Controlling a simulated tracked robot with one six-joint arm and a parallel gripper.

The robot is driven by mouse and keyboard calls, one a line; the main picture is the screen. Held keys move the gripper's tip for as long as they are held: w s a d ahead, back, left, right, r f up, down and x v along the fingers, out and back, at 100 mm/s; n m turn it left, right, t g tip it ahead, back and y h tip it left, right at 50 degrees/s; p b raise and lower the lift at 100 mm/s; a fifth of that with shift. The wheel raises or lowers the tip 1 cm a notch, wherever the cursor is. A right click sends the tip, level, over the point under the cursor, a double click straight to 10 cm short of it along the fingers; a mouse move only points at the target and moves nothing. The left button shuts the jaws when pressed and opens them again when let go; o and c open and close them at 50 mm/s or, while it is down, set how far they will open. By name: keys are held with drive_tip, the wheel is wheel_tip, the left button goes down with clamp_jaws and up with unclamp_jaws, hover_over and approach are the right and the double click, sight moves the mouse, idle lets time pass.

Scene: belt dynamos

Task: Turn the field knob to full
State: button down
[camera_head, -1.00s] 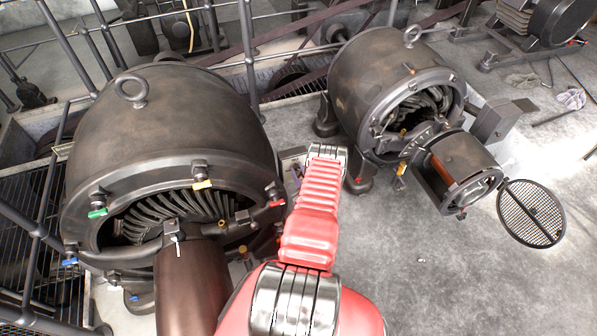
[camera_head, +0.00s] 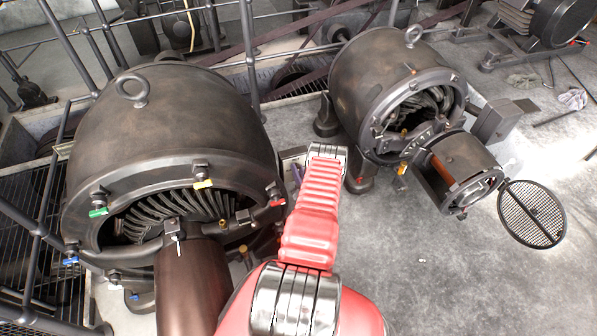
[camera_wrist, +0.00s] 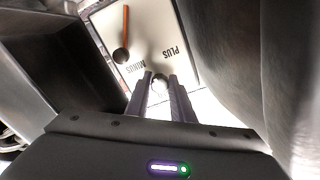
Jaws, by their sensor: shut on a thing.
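In the wrist view, a pale panel (camera_wrist: 150,30) carries the upside-down words PLUS and MINUS. A small round dark knob (camera_wrist: 159,80) sits at the panel's lower edge, between the tips of my gripper (camera_wrist: 159,86). My gripper is shut on this knob, and the fingers hide its sides. No marks showing the knob's setting can be made out. An orange bar (camera_wrist: 126,20) with a dark round end (camera_wrist: 121,55) lies across the panel, left of the knob.
A large dynamo (camera_head: 165,110) stands left of my arm, with coloured tags on its rim. A second dynamo (camera_head: 375,75) stands at right, with an open round mesh cover (camera_head: 532,215) beside it. Railings run behind.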

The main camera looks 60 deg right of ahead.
drive_tip(key=shift+s+f+m, duration=0.2)
drive_tip(key=shift+f+m, duration=0.05)
drive_tip(key=shift+m, duration=0.55)
drive_tip(key=c, duration=1.9)
unclamp_jaws()
drive_tip(key=o, duration=0.4)
drive_tip(key=shift+w+r, duration=0.1)
drive_tip(key=shift+r, duration=0.05)
drive_tip(key=shift+c, duration=0.2)
drive_tip(key=v, duration=1.3)
drive_tip(key=shift+s+a, duration=0.25)
drive_tip(key=shift+a, duration=0.05)
